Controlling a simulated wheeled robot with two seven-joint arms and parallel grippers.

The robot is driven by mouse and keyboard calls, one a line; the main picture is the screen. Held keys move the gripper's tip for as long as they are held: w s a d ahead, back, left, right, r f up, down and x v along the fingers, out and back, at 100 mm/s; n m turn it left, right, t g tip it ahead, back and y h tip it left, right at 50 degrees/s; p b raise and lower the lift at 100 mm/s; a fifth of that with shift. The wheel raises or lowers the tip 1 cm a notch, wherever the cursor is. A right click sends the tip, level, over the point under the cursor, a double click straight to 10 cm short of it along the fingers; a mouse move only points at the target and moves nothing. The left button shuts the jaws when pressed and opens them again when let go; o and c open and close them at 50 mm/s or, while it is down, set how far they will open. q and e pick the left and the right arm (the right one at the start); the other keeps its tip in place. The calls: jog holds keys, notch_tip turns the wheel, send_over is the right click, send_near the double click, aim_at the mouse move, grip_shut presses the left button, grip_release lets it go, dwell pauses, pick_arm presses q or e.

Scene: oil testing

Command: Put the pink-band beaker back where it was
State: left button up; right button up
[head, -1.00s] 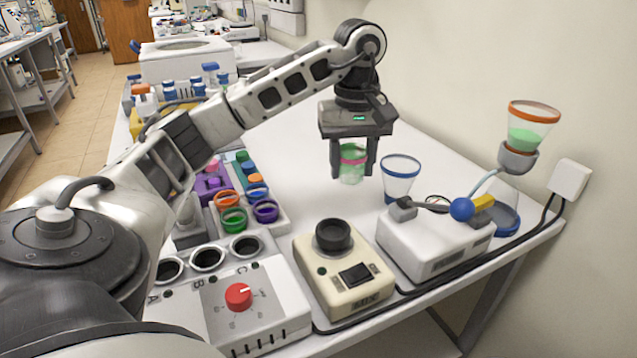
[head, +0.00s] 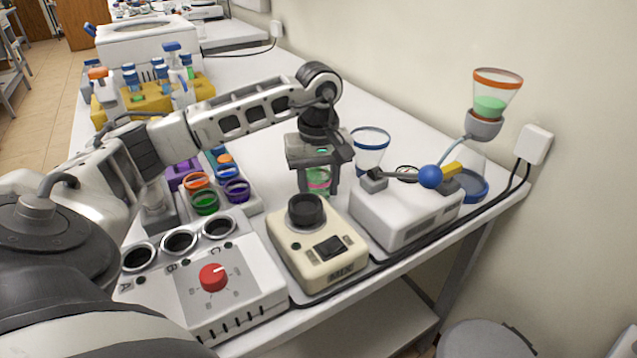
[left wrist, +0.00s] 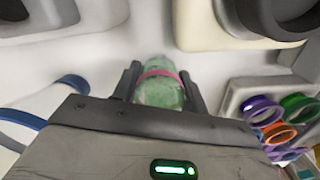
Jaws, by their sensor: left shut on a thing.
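The pink-band beaker (head: 318,180) holds green contents and is between the fingers of my left gripper (head: 318,184), which is shut on it. In the head view it is just behind the cream mixer (head: 318,252), whose black knob (head: 306,210) stands in front of it. The left wrist view shows the beaker (left wrist: 160,92) with its pink band between the dark fingers. I cannot tell whether its base touches the table. The blue-rimmed beaker (head: 370,152) stands behind and to the right of it. My right gripper does not show.
A tray of colored-rim beakers (head: 245,208) is to the left. A white device with a red dial (head: 213,277) is at the front. A white box with a blue ball lever (head: 431,177) and an orange-rimmed funnel (head: 495,95) are at the right. Free table lies behind the gripper.

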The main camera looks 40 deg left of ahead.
pick_arm(q)
jog(key=shift+f, duration=0.15)
jog(key=o, duration=1.1)
notch_tip(320, 180, up, 12)
jog(key=shift+r+p, duration=0.2)
jog(key=shift+p, duration=0.25)
